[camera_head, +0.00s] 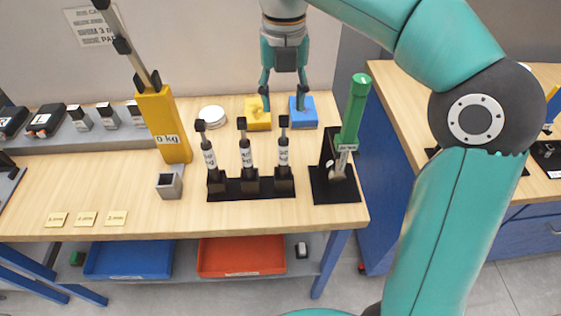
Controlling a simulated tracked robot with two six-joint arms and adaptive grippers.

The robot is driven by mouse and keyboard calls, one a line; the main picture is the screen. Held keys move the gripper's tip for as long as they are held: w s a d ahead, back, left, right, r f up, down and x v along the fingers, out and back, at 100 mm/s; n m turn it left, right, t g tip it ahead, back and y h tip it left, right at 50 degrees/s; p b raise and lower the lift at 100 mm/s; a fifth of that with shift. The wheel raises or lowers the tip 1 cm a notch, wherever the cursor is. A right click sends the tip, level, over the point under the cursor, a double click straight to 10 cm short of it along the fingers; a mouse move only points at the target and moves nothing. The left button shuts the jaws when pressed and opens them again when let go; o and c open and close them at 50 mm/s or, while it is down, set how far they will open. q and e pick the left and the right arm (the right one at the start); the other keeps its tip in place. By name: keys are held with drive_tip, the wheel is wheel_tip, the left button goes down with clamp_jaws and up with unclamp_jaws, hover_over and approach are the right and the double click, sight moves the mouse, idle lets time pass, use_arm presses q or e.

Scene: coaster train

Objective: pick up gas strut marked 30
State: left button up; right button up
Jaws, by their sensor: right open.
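Three gas struts stand upright in a black rack (251,188) on the wooden table: the left strut (208,158), the middle strut (246,155) and the right strut (284,155). Each has a black top and a pale label. The label marks are too small to read, so I cannot tell which is marked 30. My right gripper (284,100) is open and points down behind the rack, near the yellow and blue blocks. Nothing shows between its fingers. My left gripper is not in view.
A yellow block (257,119) and a blue block (302,118) lie behind the rack. A green-handled device (355,110) stands right of it. A tall yellow post (164,125) and a grey square cup (169,186) stand left. The table's front left holds small tags (86,219) and clear space.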

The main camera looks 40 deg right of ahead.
sight(283, 116)
wheel_tip(283, 116, down, 5)
drive_tip(key=shift+f+b, duration=0.1)
drive_tip(key=shift+b, duration=0.2)
clamp_jaws()
idle(0.4)
